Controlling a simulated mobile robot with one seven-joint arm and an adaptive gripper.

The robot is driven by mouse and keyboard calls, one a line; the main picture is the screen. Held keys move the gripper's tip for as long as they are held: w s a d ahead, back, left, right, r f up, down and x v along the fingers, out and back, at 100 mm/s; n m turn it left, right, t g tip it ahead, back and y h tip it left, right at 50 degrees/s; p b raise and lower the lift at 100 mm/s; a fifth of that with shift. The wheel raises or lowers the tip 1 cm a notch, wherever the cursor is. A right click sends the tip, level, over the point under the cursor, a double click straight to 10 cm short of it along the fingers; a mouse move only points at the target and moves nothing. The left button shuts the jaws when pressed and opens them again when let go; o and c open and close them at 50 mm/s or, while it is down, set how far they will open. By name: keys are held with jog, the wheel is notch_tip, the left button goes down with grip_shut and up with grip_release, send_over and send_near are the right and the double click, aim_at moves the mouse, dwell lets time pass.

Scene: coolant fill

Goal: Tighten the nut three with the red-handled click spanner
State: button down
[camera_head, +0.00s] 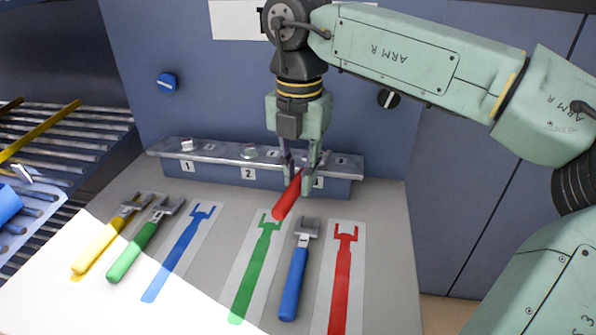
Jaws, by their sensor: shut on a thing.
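My gripper (298,174) is shut on the red-handled spanner (287,199), above the right part of the metal rail (215,152). The red handle slants down and toward the front, clear of the gripper. The spanner's head is hidden by the fingers, so I cannot tell whether it touches nut three. Nut three is hidden behind my gripper; its number plate (319,183) is partly covered. Nut one (187,144) and nut two (249,151) show on the rail to the left.
A yellow spanner (98,247), a green spanner (133,252) and a blue spanner (294,281) lie on the bench (385,255). Blue (178,257), green (250,277) and red (341,275) painted outlines are bare. A slatted rack (60,125) stands at left.

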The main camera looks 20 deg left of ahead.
jog(key=shift+r+p, duration=2.15)
jog(key=shift+r, duration=0.7)
